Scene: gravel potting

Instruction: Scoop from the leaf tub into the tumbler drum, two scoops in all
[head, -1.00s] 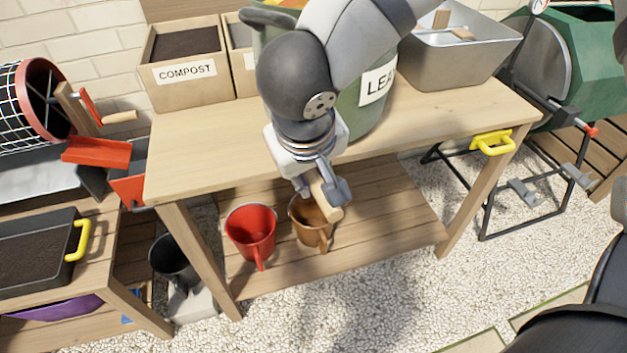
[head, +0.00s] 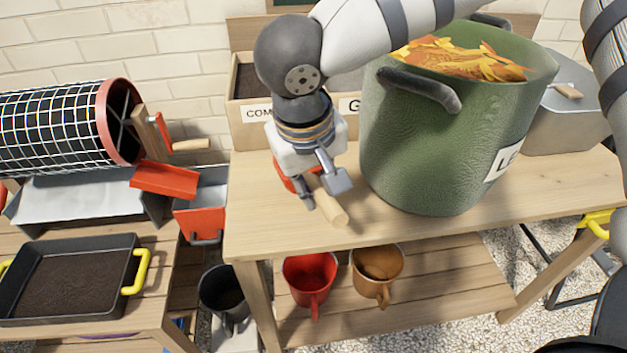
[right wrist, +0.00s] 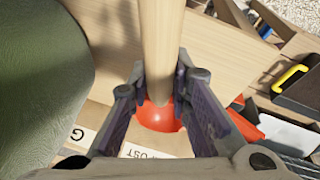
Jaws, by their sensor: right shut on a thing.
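The leaf tub (head: 430,150) is a big green tub with orange leaves (head: 465,60) heaped inside, standing on the bench; its green side also fills the left of the right wrist view (right wrist: 40,80). My right gripper (head: 325,185) is left of the tub, above the bench, shut on a wooden handle (head: 330,207). In the right wrist view the handle (right wrist: 158,50) runs between the fingers to a rounded red scoop head (right wrist: 160,117); whether it holds leaves is hidden. No solid green drum shows now. My left gripper is out of view.
Boxes marked COM and G (head: 258,112) stand behind my gripper. A red-rimmed mesh drum (head: 60,125) with a crank is at the left, above a soil tray (head: 70,280). Red (head: 310,275) and brown (head: 376,270) pots sit on the lower shelf. A metal bin (head: 570,115) stands right of the tub.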

